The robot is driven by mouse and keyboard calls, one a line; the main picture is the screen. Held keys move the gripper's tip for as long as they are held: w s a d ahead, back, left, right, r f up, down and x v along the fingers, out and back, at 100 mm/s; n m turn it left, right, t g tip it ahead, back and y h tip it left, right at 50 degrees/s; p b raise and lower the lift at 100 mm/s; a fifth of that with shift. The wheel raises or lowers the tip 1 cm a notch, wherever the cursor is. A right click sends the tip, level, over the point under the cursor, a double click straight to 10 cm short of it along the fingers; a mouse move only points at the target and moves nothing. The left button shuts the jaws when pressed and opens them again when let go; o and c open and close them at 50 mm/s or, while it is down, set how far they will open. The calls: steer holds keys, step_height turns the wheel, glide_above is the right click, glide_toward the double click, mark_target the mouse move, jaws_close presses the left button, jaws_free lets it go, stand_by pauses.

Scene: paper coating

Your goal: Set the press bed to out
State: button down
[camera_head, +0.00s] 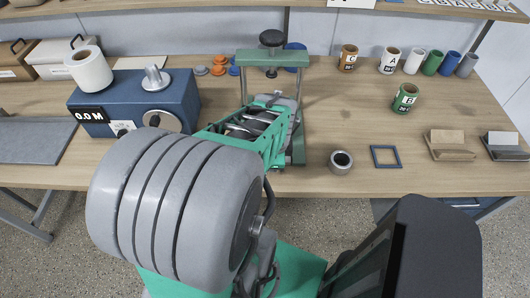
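The press (272,57) stands near the middle of the table, with a green top beam, a black screw knob and pale side posts. Its green base (297,156) shows only in part, low on the right side. My arm reaches up from the front and covers most of the press's lower half, so I cannot tell how far the press bed is in or out. My arm's end lies in front of or at the press opening. My gripper's fingers are hidden behind the arm links, and I cannot tell whether they touch anything.
A blue box with a dial (137,100) and a white roll (89,68) stand left of the press. A metal ring (341,162), a blue square frame (385,156) and a green labelled can (405,98) are to the right. Several cups and cans line the back right.

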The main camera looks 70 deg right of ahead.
steer(key=shift+s, duration=0.15)
steer(key=c, duration=1.5)
jaws_free()
steer(key=shift+r, duration=0.1)
steer(key=r, duration=0.2)
steer(key=a+r, duration=0.1)
steer(key=r, duration=0.4)
steer(key=shift+s+a+r, duration=0.2)
steer(key=shift+r, duration=0.1)
